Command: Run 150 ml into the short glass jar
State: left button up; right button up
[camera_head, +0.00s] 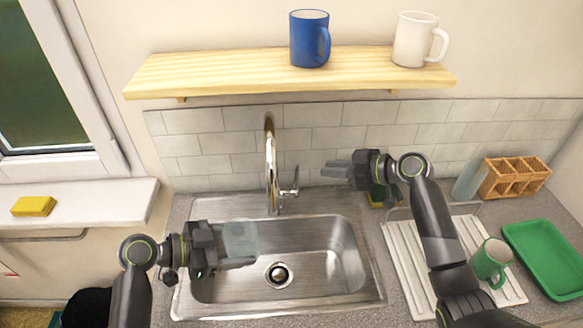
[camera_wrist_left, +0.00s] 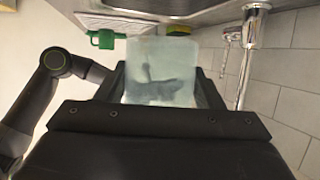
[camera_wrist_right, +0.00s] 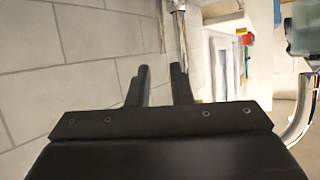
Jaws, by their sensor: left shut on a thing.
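My left gripper (camera_head: 232,263) is shut on the short glass jar (camera_head: 240,240) and holds it over the left part of the sink (camera_head: 335,240). The jar also shows in the left wrist view (camera_wrist_left: 160,75), pale and translucent; its water level cannot be told. The chrome tap (camera_head: 270,155) stands behind the sink, a little right of the jar. No stream of water shows. The tap's lever (camera_head: 291,190) is on its right side. My right gripper (camera_head: 337,172) is right of the lever and apart from it, its fingers parted and empty in the right wrist view (camera_wrist_right: 160,82).
A ribbed drying rack (camera_head: 405,255) with a green mug (camera_head: 491,262) lies right of the sink. A clear glass (camera_head: 467,182), wooden caddy (camera_head: 515,176) and green tray (camera_head: 548,262) stand further right. A shelf (camera_head: 230,72) with two mugs hangs above.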

aim_at(295, 181)
jog(key=x, duration=1.2)
jog(key=shift+a+r, duration=0.1)
jog(key=shift+a, duration=0.25)
grip_shut()
